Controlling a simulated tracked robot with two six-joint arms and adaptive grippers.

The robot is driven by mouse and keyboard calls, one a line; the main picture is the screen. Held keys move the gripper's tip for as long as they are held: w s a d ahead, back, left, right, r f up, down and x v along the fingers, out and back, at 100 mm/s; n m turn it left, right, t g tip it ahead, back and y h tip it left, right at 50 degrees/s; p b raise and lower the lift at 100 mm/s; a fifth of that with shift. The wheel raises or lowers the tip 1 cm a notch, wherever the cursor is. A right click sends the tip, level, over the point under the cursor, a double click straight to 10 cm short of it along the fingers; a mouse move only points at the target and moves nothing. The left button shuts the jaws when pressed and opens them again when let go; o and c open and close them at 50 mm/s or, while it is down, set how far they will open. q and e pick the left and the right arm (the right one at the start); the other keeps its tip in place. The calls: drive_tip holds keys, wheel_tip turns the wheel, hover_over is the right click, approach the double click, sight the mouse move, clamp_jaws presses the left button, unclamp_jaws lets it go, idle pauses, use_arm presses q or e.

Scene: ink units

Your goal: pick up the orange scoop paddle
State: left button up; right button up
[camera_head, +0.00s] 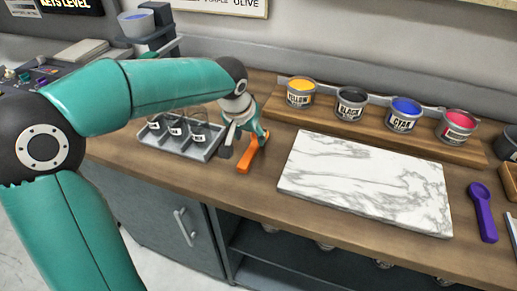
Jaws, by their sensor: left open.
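The orange scoop paddle (248,161) lies on the wooden counter between the grey tray and the marble slab. My left gripper (243,145) is open and points down right above it. One finger is to the left of the paddle and the other is near its far right end. The gripper covers part of the paddle, and I cannot tell whether the fingers touch it. My right gripper is not in view.
A grey tray (206,153) with labelled jars stands close on the left. The marble slab (365,185) lies to the right. Yellow, black, cyan and red ink cans stand on a wooden riser (376,129) behind. A purple scoop (482,210) lies at the far right.

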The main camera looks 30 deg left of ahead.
sight(253, 147)
use_arm(q)
drive_tip(key=shift+x, duration=2.8)
drive_tip(key=shift+s+d, duration=0.1)
drive_tip(key=shift+d, duration=0.05)
clamp_jaws()
